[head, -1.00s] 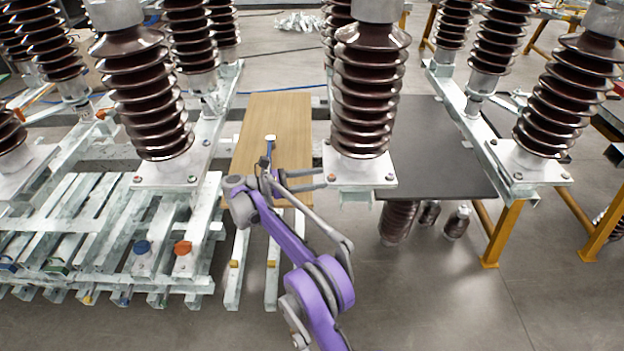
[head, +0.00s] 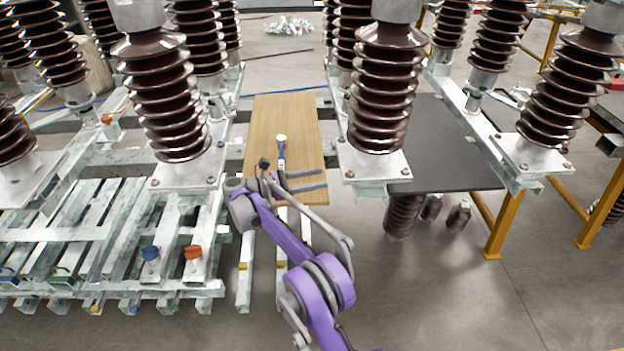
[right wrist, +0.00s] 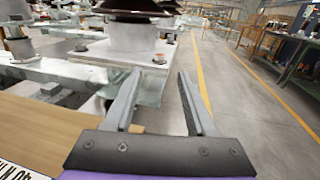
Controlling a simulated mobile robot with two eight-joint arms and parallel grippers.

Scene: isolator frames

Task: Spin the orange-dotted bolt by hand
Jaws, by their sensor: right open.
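The middle insulator's pale base plate (head: 376,168) has a small bolt (head: 350,174) at its near left corner; its dot looks reddish or orange, too small to be sure. A bolt at a plate corner (right wrist: 160,59) shows in the right wrist view, just beyond and between the fingertips. My right gripper (head: 323,179) is open and empty, its fingers pointing right toward that corner with a gap left. The open fingers also show in the right wrist view (right wrist: 160,74). My left gripper is not in view.
A wooden board (head: 285,112) lies behind and under my right gripper. A dark board (head: 450,150) is right of the middle insulator. Brown ribbed insulators (head: 160,95) stand on both sides. A pale slatted frame (head: 60,230) fills the left. Floor at the lower right is clear.

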